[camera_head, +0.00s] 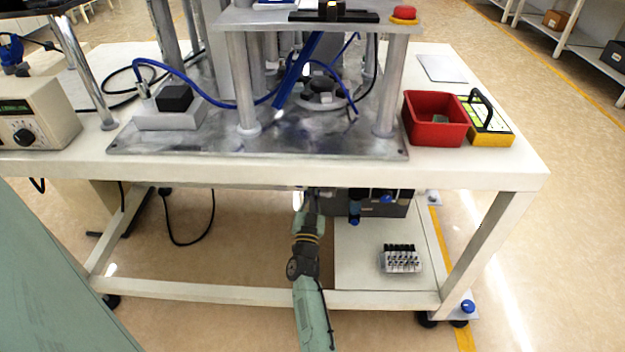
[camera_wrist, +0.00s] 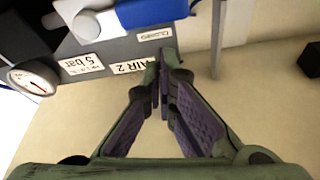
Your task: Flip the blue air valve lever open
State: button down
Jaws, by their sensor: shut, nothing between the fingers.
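The blue lever (camera_wrist: 152,11) shows at the top of the wrist view. It lies along a grey panel (camera_wrist: 110,48), beside a pale round fitting (camera_wrist: 88,24). My gripper (camera_wrist: 163,92) is shut and empty. Its fingertips are near the panel's edge, just below the lever in the picture; I cannot tell whether they touch anything. In the head view my gripper (camera_head: 305,202) is under the front edge of the table, left of a dark unit (camera_head: 335,206) with blue parts (camera_head: 355,211). I cannot tell which blue part is the lever there.
The panel carries a pressure gauge (camera_wrist: 34,80) and labels, one reading AIR 2 (camera_wrist: 130,67). The white tabletop (camera_head: 480,176) overhangs my arm. A rack of small black-topped items (camera_head: 401,259) stands on the lower shelf (camera_head: 360,270). A metal post (camera_wrist: 217,40) rises right of the fingers.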

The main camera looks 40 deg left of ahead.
notch_tip(320, 180, up, 8)
dwell(0.8)
